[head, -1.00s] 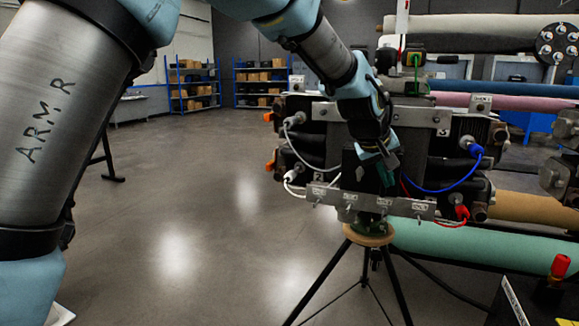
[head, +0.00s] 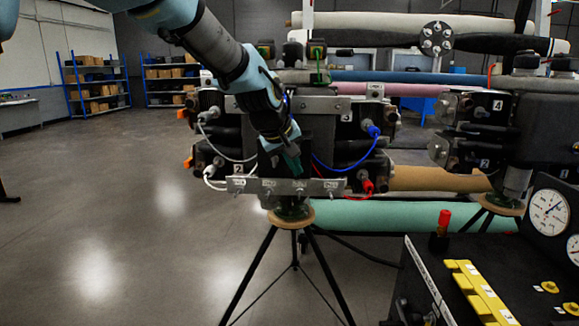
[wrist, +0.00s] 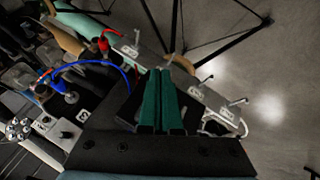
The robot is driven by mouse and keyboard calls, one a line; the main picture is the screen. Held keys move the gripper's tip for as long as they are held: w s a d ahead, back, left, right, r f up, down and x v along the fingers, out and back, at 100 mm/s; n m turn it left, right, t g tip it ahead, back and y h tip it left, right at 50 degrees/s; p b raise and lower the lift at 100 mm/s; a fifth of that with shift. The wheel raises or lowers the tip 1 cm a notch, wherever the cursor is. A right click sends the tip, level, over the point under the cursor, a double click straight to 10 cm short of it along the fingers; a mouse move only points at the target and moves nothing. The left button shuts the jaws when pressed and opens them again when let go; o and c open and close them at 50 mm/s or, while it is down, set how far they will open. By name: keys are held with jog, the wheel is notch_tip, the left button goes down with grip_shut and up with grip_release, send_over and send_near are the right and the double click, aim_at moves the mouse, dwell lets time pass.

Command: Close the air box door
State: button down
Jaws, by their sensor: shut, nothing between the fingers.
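The near turbine stand holds a dark box (head: 268,161) at its middle, which seems to be the air box. My gripper (head: 291,164) is in front of this box, and its green fingers are shut and empty. My wrist hides part of the box, so I cannot tell how far its door is open or whether the fingers touch it. In the wrist view, the closed green fingers (wrist: 161,72) point over the dark box toward the metal strip (wrist: 185,87) with labelled toggle switches.
White, blue and red cables hang around the box. A tripod (head: 294,240) carries the stand. A second stand (head: 480,130) is to the right. A black console (head: 425,290) with gauges and yellow switches is at the lower right. Open floor (head: 130,220) lies to the left.

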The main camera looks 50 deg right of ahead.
jog(key=s+a+r+b, duration=0.2)
jog(key=s+r, duration=0.3)
jog(key=r, duration=0.3)
jog(key=shift+s+a, duration=0.2)
jog(key=shift+a, duration=0.45)
jog(key=w+a+f+n+t+y, duration=0.15)
jog(key=w+a+f, duration=0.45)
jog(key=w+a, duration=0.65)
jog(key=w+a+f+n+t+y, duration=0.15)
jog(key=w+a+f, duration=0.35)
jog(key=w+a, duration=0.75)
jog(key=a+f+n+g+y, duration=0.1)
jog(key=a+f, duration=0.2)
jog(key=a, duration=0.6)
jog(key=a+f+n+y, duration=0.1)
jog(key=a+f+y, duration=0.15)
jog(key=a, duration=0.65)
jog(key=s+a+f, duration=0.2)
jog(key=s+a, duration=0.1)
jog(key=a, duration=0.5)
jog(key=s+a+f+n+g, duration=0.1)
jog(key=s+a+f, duration=0.2)
jog(key=a, duration=0.5)
jog(key=shift+a+n+y, duration=0.2)
jog(key=shift+n+y, duration=0.1)
jog(key=shift+y, duration=0.05)
